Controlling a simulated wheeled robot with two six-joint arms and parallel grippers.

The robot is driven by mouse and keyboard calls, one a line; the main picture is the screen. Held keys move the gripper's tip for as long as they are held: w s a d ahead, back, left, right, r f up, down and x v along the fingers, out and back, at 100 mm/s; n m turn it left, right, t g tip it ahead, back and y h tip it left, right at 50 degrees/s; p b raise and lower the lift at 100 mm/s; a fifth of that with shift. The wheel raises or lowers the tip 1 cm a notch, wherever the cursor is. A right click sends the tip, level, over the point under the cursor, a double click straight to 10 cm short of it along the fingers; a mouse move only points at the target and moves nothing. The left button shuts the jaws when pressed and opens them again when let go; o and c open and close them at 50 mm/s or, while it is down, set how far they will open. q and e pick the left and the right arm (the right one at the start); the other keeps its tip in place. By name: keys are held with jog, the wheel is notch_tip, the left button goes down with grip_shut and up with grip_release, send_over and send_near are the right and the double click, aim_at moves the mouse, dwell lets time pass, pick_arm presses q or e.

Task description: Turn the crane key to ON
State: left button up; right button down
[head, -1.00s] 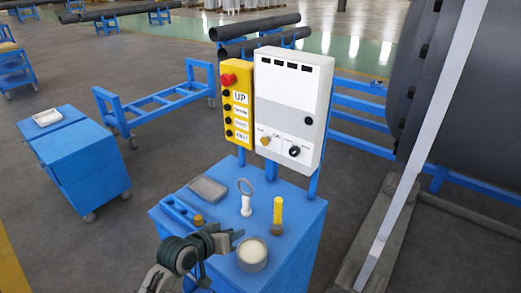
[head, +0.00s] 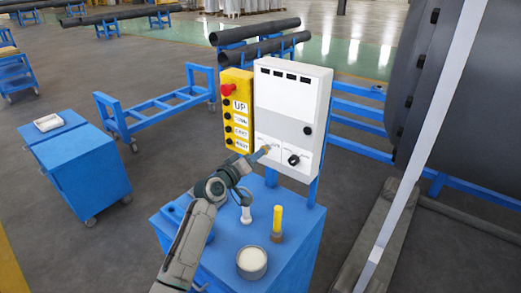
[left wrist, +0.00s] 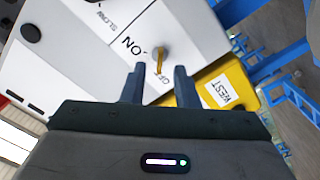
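The crane key (left wrist: 160,58) is a small brass-coloured key low on the white control box (head: 290,105). In the left wrist view it stands near the ON and OFF labels; I cannot tell for certain which one it points to. My left gripper (head: 264,153) reaches up to the box and hides most of the key in the head view. In the left wrist view the two fingers of the left gripper (left wrist: 160,82) are apart, one on each side of the key, with a gap to it. My right gripper is not in view.
A black knob (head: 293,159) sits right of the key. A yellow push-button box (head: 237,125) adjoins the white box on the left.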

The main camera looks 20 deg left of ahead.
pick_arm(q)
jog(key=shift+x, duration=1.45)
jog(key=shift+c, duration=0.2)
grip_shut()
